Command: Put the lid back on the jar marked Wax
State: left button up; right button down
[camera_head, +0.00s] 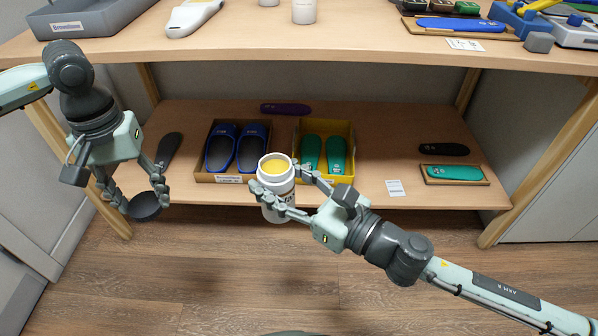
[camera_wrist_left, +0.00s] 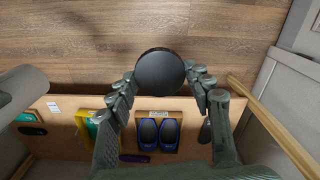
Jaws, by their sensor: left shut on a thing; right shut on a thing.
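The jar (camera_head: 277,187) is white and open, with yellow content showing at its mouth; only part of its dark lettering shows. My right gripper (camera_head: 283,194) is shut around it and holds it roughly upright in front of the lower shelf. The lid (camera_head: 145,206) is a dark round disc at the left of the head view. My left gripper (camera_head: 138,203) is shut on it, well to the left of the jar and apart from it. In the left wrist view the lid (camera_wrist_left: 160,72) sits between the fingertips, its flat round face showing.
Open air lies between the lid and the jar, above the wooden floor (camera_head: 190,270).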

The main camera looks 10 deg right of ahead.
dwell(0.3)
pick_arm(q)
jog(key=w+d+r+m, duration=0.25)
jog(key=d+r, duration=0.45)
jog(key=d, duration=0.4)
notch_tip(320, 180, up, 7)
jog(key=m, duration=0.5)
send_over(275, 170)
jog(key=shift+f, duration=1.95)
jog(key=shift+f, duration=0.85)
jog(key=shift+f, duration=0.55)
